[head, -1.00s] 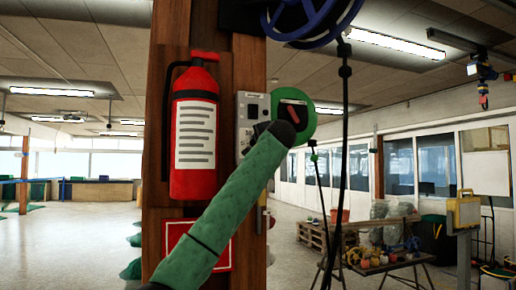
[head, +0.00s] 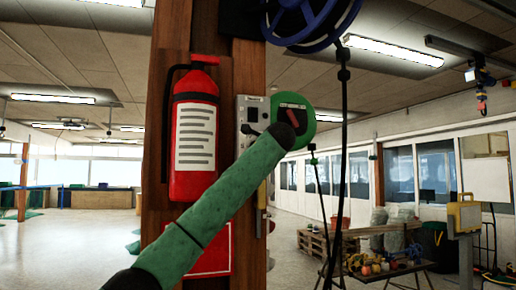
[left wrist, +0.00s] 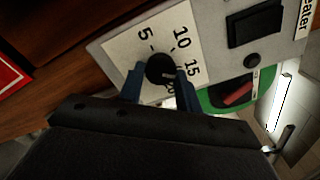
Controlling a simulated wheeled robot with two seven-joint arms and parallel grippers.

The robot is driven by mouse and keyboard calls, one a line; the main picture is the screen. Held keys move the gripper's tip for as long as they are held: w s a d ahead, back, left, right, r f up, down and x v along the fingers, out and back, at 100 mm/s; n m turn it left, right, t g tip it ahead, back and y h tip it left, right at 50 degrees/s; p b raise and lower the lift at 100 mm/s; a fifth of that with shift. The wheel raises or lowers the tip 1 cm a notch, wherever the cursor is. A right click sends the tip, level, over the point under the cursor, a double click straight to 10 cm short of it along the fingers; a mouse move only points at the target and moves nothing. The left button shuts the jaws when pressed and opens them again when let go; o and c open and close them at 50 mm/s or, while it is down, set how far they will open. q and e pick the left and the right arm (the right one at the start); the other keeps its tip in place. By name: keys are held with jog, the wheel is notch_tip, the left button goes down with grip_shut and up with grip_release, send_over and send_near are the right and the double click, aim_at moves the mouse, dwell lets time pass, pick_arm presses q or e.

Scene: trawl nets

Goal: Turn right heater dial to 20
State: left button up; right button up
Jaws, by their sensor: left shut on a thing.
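The heater panel (head: 245,104) is a grey plate on the wooden post, partly behind my left arm in the head view. In the left wrist view, the panel (left wrist: 213,68) carries a white scale plate (left wrist: 119,47) with 5, 10, 15 and a partly hidden number after it. The black round dial (left wrist: 158,65) sits on this plate. My left gripper (left wrist: 160,77) has its blue fingers on either side of the dial, shut on it. A small pale mark shows on the dial's lower right, roughly towards 15 or just past it. My right gripper is not in view.
A black switch (left wrist: 254,27) and a small round black knob (left wrist: 252,61) are on the panel beside the dial. A red fire extinguisher (head: 194,130) hangs on the post left of the panel. A blue wheel (head: 310,20) hangs above.

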pick_arm(q)
jog(key=m, duration=0.3)
jog(key=m+p, duration=0.1)
jog(key=m, duration=0.6)
jog(key=shift+f+m+p, duration=0.25)
jog(key=shift+m+p, duration=0.15)
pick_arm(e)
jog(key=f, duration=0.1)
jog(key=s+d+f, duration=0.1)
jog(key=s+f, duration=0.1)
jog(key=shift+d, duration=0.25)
pick_arm(q)
jog(key=shift+a, duration=0.1)
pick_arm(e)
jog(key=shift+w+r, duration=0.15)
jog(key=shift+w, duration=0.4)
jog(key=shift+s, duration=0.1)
